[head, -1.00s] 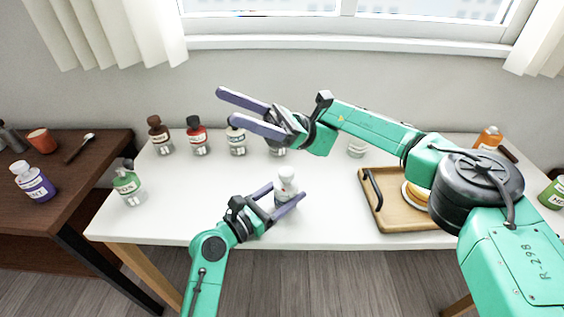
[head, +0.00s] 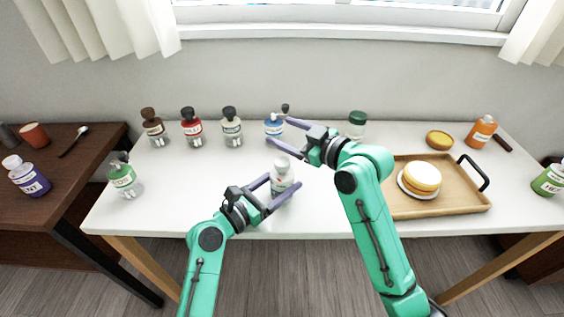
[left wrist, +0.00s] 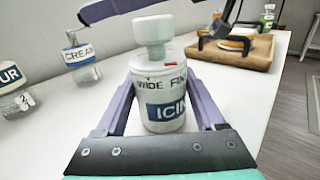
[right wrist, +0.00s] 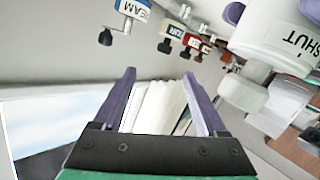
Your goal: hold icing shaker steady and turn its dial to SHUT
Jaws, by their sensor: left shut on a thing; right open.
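The white icing shaker (head: 283,183) stands upright near the table's front edge. My left gripper (head: 284,180) is shut around its body, with a finger on each side. In the left wrist view its blue label (left wrist: 168,111) reads "ICI". Above that, the dial collar (left wrist: 158,76) shows "WIDE" and "FINE", under a small red mark (left wrist: 173,63) and a white knob (left wrist: 153,32). In the right wrist view the collar (right wrist: 290,38) shows "SHUT" upside down. My right gripper (head: 279,132) is open and empty, behind and above the shaker, apart from the knob.
A wooden tray (head: 462,196) with a plated cake (head: 420,178) lies to the right. A green bottle (head: 123,178) stands at left.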

